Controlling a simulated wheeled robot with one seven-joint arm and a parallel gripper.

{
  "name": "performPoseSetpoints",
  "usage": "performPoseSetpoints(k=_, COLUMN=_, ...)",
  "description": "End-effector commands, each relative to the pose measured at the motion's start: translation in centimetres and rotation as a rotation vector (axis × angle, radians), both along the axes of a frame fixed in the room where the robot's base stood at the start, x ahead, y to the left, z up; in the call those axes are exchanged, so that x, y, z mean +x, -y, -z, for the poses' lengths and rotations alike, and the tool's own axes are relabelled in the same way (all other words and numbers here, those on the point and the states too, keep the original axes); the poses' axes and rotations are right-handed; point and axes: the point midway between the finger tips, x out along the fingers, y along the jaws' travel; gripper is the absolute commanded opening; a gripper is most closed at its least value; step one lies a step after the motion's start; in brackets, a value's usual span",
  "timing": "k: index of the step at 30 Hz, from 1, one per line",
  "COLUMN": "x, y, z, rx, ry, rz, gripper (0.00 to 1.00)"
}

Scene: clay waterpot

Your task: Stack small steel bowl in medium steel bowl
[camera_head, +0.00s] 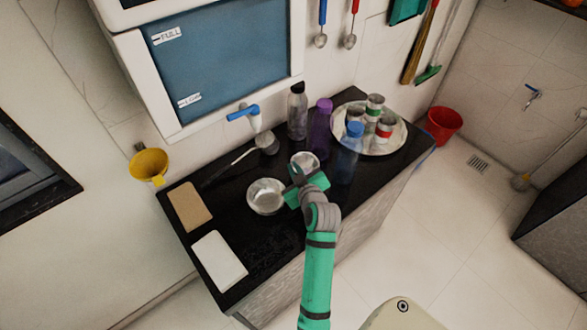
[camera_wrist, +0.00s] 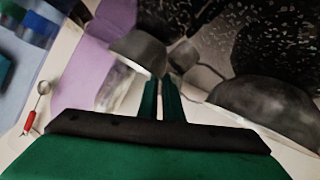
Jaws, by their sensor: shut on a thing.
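The medium steel bowl (camera_head: 262,198) stands on the black counter, in the middle of the head view. It also shows as a dark rounded shape at the right of the wrist view (camera_wrist: 270,105). The small steel bowl (camera_head: 305,158) is at my gripper (camera_head: 298,178), up and to the right of the medium bowl. In the wrist view, my gripper (camera_wrist: 163,80) is shut on the rim of the small bowl (camera_wrist: 138,50), which looks tilted. The two bowls are apart. My wrist hides part of the small bowl in the head view.
A purple bottle (camera_head: 320,125), a blue bottle (camera_head: 349,155) and a grey bottle (camera_head: 297,112) stand close behind and right. A round tray (camera_head: 395,140) holds several cans. A ladle (camera_head: 266,143) lies behind. A brown board (camera_head: 188,207) and a white board (camera_head: 218,260) lie left.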

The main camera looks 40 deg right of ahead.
Motion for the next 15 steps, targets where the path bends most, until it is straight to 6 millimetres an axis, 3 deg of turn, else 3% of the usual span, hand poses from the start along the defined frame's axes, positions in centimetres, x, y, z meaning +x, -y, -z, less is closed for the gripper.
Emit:
performPoseSetpoints(k=10, x=-0.17, y=0.21, z=0.46, rx=0.000, ry=0.001, rz=0.005, gripper=0.00)
performPoseSetpoints(k=12, x=-0.23, y=0.28, z=0.46, rx=-0.001, ry=0.001, rz=0.005, gripper=0.22)
performPoseSetpoints(k=15, x=-0.28, y=0.34, z=0.45, rx=0.000, ry=0.000, rz=0.007, gripper=0.25)
